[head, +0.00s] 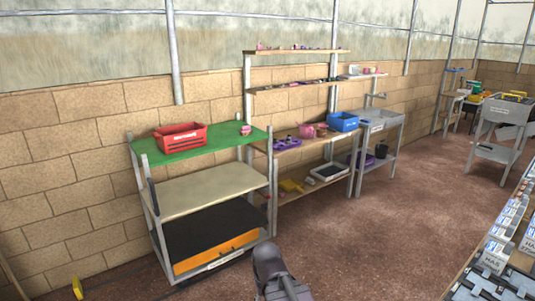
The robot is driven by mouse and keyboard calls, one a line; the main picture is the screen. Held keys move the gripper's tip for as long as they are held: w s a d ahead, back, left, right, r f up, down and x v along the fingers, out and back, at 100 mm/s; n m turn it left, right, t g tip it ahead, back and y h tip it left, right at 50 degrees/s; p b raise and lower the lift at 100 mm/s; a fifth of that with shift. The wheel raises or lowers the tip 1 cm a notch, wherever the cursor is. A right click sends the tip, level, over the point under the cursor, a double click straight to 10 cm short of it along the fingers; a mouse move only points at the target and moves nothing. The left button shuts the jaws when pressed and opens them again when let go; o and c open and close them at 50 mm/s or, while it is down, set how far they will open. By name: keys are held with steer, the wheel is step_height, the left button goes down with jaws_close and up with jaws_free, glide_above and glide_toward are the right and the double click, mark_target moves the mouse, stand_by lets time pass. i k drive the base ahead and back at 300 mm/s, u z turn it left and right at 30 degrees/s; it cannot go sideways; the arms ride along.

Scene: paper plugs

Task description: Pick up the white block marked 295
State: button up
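Several white blocks with small blue marks and dark print (497,250) stand in a row on a bench at the lower right edge of the head view. Some are cut off by the picture's edge. The print is too small to read surely, so I cannot tell which block, if any, is marked 295. A dark grey part of my arm shows at the bottom centre, apart from the bench. My gripper is not in view.
A shelf unit with a green top (205,146) bears a red crate (180,137). Behind it a wooden workbench (290,143) bears a blue crate (343,121). A grey sink stand (381,122) follows. The brown floor (370,230) is clear between these and the right-hand bench.

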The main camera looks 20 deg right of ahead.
mark_target(513, 203)
steer(key=z, duration=0.35)
steer(key=i, duration=1.75)
steer(key=z, duration=0.65)
steer(key=i, duration=0.75)
steer(key=z, duration=0.9)
steer(key=i, duration=0.5)
steer(key=z, duration=0.7)
steer(key=i, duration=0.6)
steer(key=z, duration=0.4)
